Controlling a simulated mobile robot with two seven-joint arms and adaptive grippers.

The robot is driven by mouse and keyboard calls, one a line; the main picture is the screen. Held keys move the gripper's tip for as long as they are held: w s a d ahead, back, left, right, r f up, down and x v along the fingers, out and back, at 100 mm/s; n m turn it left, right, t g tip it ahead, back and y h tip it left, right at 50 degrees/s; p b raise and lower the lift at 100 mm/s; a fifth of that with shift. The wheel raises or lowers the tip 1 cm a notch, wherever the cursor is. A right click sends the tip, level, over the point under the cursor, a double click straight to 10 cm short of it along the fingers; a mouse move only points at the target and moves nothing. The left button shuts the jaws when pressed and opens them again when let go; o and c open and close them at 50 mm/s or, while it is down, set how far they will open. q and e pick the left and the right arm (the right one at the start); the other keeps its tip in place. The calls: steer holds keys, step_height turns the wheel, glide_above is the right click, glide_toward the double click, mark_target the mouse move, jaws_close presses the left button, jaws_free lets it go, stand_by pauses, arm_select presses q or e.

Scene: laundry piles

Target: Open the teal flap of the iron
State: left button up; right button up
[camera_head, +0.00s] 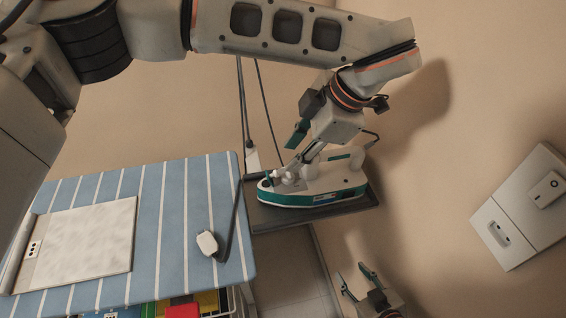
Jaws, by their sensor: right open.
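The iron (325,187) is white with a teal band around its lower body. It rests on a dark rest plate (275,219) at the right end of the ironing board. Small teal parts show at its left nose and on its top right; I cannot tell surely which is the flap. My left gripper (297,155) reaches down over the iron's front top, its two fingers apart. One finger is close to the white knobs there; contact cannot be made out. It hides part of the iron's top. My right gripper (358,276) is open and empty, low in the view, below the iron.
The blue striped ironing board (175,215) fills the lower left. Cords hang behind the iron. A white panel (528,205) is at the right.

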mark_target(277, 172)
arm_select(q)
steer(key=shift+x, duration=3.85)
jaws_close()
